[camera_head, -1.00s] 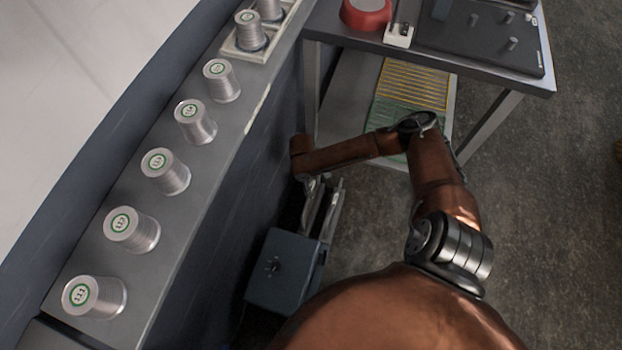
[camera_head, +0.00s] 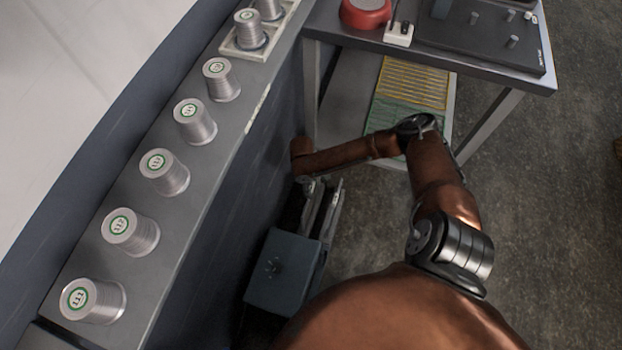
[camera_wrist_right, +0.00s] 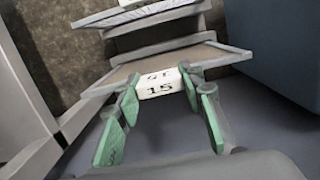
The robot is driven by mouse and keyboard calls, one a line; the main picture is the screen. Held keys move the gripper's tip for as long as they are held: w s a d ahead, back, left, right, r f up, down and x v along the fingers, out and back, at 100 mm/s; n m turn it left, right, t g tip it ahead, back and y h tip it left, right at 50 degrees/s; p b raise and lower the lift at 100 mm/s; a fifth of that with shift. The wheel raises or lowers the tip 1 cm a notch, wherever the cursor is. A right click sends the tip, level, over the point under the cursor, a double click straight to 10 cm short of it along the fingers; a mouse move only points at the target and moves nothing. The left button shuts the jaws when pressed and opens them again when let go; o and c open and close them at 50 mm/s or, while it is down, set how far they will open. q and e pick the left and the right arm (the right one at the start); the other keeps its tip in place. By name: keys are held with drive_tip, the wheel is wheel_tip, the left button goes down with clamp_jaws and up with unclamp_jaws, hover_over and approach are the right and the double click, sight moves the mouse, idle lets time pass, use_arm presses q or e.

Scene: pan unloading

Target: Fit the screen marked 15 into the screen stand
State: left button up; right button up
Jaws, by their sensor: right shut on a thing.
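In the right wrist view, my right gripper (camera_wrist_right: 160,95) has green-padded fingers shut on the white tab marked 15 (camera_wrist_right: 158,84). The tab sits on the edge of a brown screen with a grey frame (camera_wrist_right: 212,58), which spans the picture below other grey-framed pieces. In the head view, the gripper is low beside the dark bench side, mostly hidden by my wrist. Upright grey edges (camera_head: 330,212) show just below it, next to a blue-grey box (camera_head: 283,272). I cannot tell which edges belong to the stand, or how the held screen sits in it. My left gripper is not in view.
Several silver cylinders with green-ringed labels (camera_head: 130,232) line the bench top (camera_head: 225,130) on the left. A table (camera_head: 470,58) at the top holds a red round thing (camera_head: 366,12) and a dark pegged board. Clear floor (camera_head: 540,220) lies to the right.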

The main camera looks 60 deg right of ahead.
drive_tip(key=shift+f+b, duration=0.85)
drive_tip(key=shift+f, duration=1.6)
idle(1.2)
drive_tip(key=o, duration=1.3)
drive_tip(key=shift+c, duration=0.2)
wheel_tip(320, 180, up, 12)
drive_tip(key=w, duration=0.1)
drive_tip(key=shift+w+a, duration=0.2)
drive_tip(key=shift+w, duration=0.05)
